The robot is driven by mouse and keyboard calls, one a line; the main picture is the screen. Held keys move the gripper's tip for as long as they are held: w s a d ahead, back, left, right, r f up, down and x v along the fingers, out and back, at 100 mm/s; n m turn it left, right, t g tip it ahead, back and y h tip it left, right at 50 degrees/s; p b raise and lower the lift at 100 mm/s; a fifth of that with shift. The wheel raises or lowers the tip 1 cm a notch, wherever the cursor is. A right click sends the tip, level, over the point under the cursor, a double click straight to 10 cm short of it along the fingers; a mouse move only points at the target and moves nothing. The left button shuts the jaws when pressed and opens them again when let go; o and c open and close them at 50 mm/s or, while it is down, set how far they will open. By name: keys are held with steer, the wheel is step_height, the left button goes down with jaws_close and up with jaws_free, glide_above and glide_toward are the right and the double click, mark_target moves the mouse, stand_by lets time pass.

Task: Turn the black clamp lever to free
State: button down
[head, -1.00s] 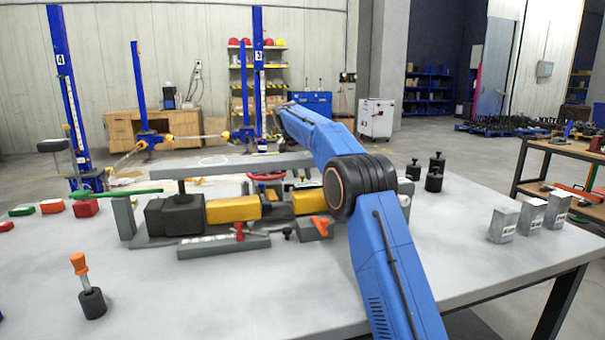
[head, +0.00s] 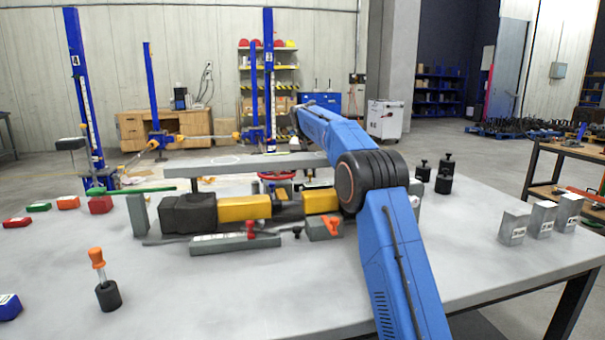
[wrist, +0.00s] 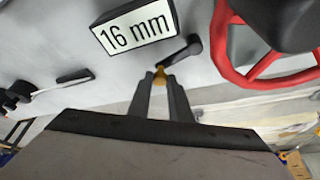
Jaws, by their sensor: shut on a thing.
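In the wrist view my gripper (wrist: 160,78) points at a grey surface, its two fingers close together. A short black clamp lever (wrist: 182,52) lies just past the fingertips and slants up to the right. The jaws are shut there, and the fingers hide part of the contact. In the head view the gripper and this lever are not seen; my blue arm and the fixture are in the way.
A white "16 mm" plate (wrist: 134,27) lies beside the lever. A red handwheel (wrist: 228,70) is close on the right. Another black-handled lever (wrist: 72,77) is at the left. In the head view, yellow-and-black jack bodies (head: 245,206) and a grey bar (head: 245,165) crowd the table.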

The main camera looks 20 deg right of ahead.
steer(key=shift+w+a+n+t+y, duration=0.2)
steer(key=shift+w+n+y, duration=0.25)
steer(key=shift+n, duration=0.55)
steer(key=shift+w+a+n+t+y, duration=0.2)
steer(key=shift+w+n, duration=0.35)
steer(key=shift+n, duration=0.45)
steer(key=c, duration=1.6)
jaws_free()
steer(key=v, duration=1.7)
steer(key=shift+d+r, duration=0.2)
steer(key=shift+r, duration=0.05)
steer(key=shift+c, duration=0.3)
